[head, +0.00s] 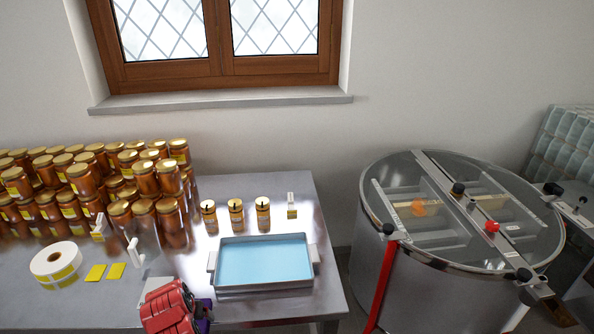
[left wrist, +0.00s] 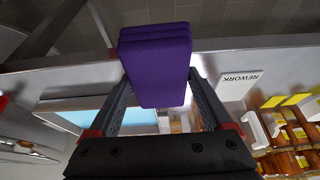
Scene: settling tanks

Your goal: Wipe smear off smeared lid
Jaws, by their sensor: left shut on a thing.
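A steel tank (head: 372,268) with a clear round lid (head: 480,246) stands on the right in the head view. An orange smear (head: 418,208) lies on the left part of the lid. My left gripper (head: 196,312) is low at the front of the table, well to the left of the tank. It is shut on a folded purple cloth (left wrist: 155,65), which sticks out beyond the fingertips in the left wrist view. In the head view the cloth (head: 205,310) is partly hidden behind the gripper. My right gripper is not in view.
A tray of blue liquid (head: 216,285) sits on the steel table (head: 330,298) just behind my left gripper. Rows of jars (head: 60,200) and a label roll (head: 55,262) are to the left. The lid carries a crossbar, black knobs and a red knob (head: 492,227).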

